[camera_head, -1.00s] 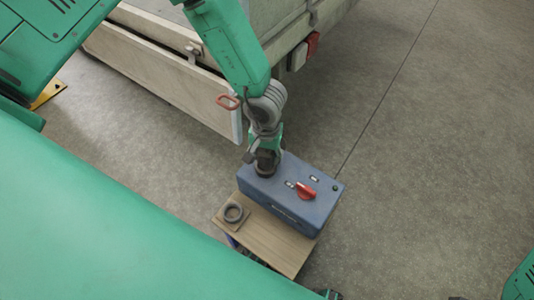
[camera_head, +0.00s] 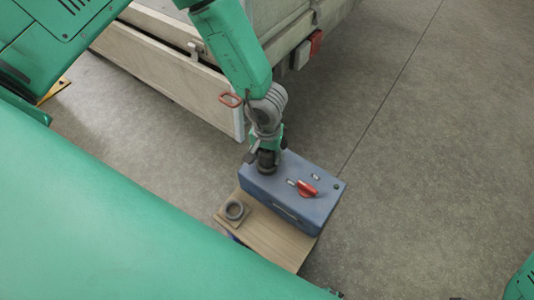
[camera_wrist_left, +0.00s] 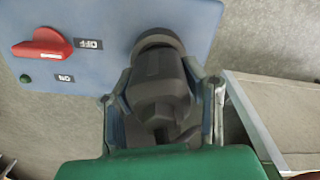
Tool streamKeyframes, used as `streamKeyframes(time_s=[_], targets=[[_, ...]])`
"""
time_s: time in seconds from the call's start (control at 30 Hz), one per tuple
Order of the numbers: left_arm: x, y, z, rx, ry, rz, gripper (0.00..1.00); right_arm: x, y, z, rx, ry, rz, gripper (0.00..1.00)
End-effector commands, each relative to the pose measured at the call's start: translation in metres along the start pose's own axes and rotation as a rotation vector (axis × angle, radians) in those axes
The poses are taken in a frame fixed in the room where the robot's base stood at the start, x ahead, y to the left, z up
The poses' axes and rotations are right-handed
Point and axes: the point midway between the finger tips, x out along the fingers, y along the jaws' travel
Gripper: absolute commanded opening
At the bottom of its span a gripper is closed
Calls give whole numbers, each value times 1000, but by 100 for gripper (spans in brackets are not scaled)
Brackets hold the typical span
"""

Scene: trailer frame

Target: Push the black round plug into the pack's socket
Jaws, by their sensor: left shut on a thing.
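The blue pack (camera_head: 292,190) sits on a small wooden stand, with a red switch handle (camera_head: 307,188) on its top face. My left gripper (camera_head: 267,160) is over the pack's left end. In the left wrist view the gripper (camera_wrist_left: 160,100) is shut around the black round plug (camera_wrist_left: 158,75). The plug's far end meets a dark round ring (camera_wrist_left: 158,40) on the pack's face. The socket is hidden behind the plug, so I cannot tell how deep the plug sits. The wrist view also shows the red handle (camera_wrist_left: 42,44) beside the OFF and ON labels.
A trailer (camera_head: 180,75) with a lowered side board stands behind, close to my left arm. Open concrete floor lies to the right.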

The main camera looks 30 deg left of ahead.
Motion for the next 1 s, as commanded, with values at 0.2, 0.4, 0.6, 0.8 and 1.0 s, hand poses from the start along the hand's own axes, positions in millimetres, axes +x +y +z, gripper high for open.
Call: streamKeyframes(time_s=[0.2,0.4,0.6,0.8,1.0], targets=[[4,0,0,0,0,0,27,1,0,0,0,0,0,45],[7,0,0,0,0,0,27,2,0,0,0,0,0,45],[10,0,0,0,-1,0,27,2,0,0,0,0,0,45],[9,0,0,0,-1,0,63,2,0,0,0,0,0,45],[9,0,0,0,0,0,67,2,0,0,0,0,0,45]])
